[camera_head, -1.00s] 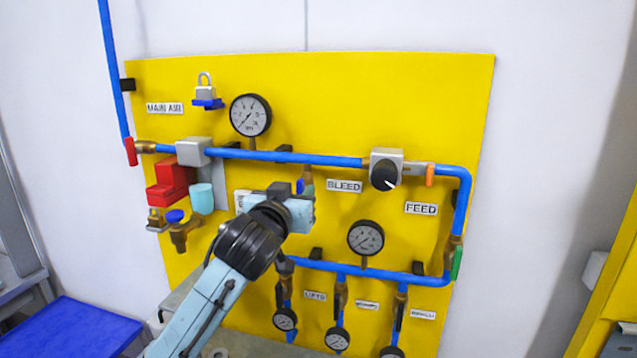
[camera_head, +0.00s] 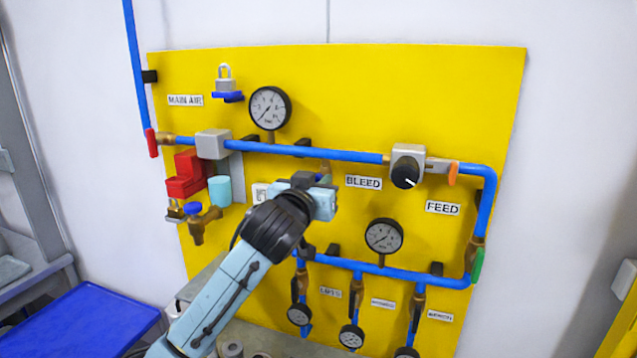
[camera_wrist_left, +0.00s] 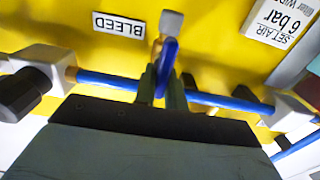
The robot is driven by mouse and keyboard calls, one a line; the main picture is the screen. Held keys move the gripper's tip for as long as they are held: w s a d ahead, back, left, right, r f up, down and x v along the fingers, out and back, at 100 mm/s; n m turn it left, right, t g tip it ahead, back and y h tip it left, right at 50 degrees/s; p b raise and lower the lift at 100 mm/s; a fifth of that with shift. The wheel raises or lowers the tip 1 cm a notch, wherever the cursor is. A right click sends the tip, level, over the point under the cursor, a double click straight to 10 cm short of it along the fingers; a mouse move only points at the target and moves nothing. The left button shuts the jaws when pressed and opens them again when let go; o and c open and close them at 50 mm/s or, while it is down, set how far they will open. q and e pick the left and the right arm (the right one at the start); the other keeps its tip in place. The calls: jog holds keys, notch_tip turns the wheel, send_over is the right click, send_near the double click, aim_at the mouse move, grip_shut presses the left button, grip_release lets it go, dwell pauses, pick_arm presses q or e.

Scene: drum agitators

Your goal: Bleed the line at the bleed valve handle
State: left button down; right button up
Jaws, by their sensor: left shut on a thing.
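The bleed valve handle (camera_wrist_left: 169,58) is a blue lever, seen in the wrist view below the upside-down BLEED label (camera_wrist_left: 119,24). It lies between the dark fingers of my left gripper (camera_wrist_left: 163,88), which is shut on it. In the head view my left gripper (camera_head: 322,190) is at the panel, just left of the BLEED label (camera_head: 363,182). Its body hides the lever there; only a bit of the brass valve (camera_head: 326,168) shows above it. My right gripper is in neither view.
The yellow panel (camera_head: 420,90) carries a blue pipe (camera_head: 345,156) above the gripper, a black FEED knob (camera_head: 405,173) to the right and gauges (camera_head: 383,236) below. A red block (camera_head: 187,177), a cyan bowl (camera_head: 219,190) and a brass tap (camera_head: 197,226) are to the left.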

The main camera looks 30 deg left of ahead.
pick_arm(q)
jog(key=shift+m, duration=0.3)
jog(key=m, duration=0.3)
jog(key=shift+w+d, duration=0.1)
jog(key=shift+d, duration=0.15)
jog(key=m, duration=0.4)
jog(key=f+m, duration=0.1)
jog(key=m, duration=0.4)
jog(key=d+m, duration=0.1)
jog(key=m, duration=0.4)
jog(key=shift+w+f, duration=0.1)
jog(key=shift+f, duration=0.1)
jog(key=shift+m, duration=0.3)
jog(key=c, duration=1.5)
grip_release()
jog(key=shift+f, duration=0.1)
jog(key=shift+o, duration=0.2)
